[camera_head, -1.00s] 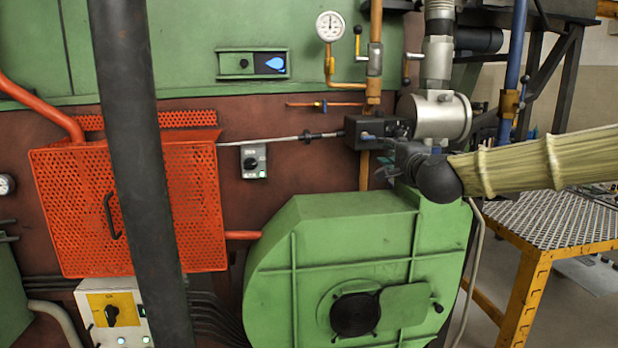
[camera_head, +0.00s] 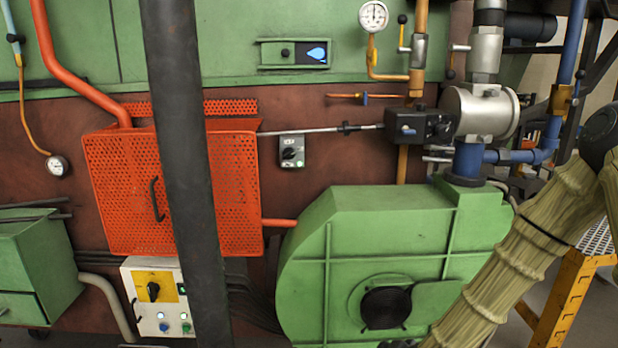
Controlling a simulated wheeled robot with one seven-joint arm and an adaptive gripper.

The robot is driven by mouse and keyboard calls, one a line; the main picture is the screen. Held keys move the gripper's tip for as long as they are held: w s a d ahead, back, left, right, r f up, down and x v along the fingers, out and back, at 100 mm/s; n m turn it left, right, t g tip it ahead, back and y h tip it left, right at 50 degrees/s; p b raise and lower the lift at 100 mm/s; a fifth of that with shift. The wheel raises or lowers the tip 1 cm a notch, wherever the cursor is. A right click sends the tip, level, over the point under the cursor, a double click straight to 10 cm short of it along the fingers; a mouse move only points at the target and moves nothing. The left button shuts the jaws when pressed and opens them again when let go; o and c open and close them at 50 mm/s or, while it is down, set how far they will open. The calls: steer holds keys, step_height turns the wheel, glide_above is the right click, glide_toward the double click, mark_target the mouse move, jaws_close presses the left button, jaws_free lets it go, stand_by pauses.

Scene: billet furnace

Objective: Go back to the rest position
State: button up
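My arm, in a ribbed yellowish sleeve, runs from the bottom centre-right up to a dark joint at the right edge of the head view. My gripper is not in view, so its fingers cannot be seen. The arm passes in front of the right side of the green blower housing (camera_head: 390,225). The black actuator box (camera_head: 408,126) beside the silver cylindrical pipe fitting (camera_head: 480,112) is fully clear of my arm.
A dark vertical post (camera_head: 185,170) stands in front of the orange perforated guard (camera_head: 120,195). A control box (camera_head: 160,298) sits below it. A yellow-framed stand (camera_head: 560,295) is at the lower right, partly behind my arm. A pressure gauge (camera_head: 373,16) is above.

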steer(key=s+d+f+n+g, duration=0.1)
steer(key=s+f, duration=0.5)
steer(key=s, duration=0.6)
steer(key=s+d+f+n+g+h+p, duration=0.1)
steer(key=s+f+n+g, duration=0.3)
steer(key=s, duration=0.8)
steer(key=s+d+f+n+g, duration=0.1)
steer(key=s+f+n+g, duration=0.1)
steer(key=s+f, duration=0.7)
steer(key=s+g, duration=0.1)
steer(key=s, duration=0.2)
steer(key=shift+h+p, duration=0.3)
steer(key=shift+p, duration=0.05)
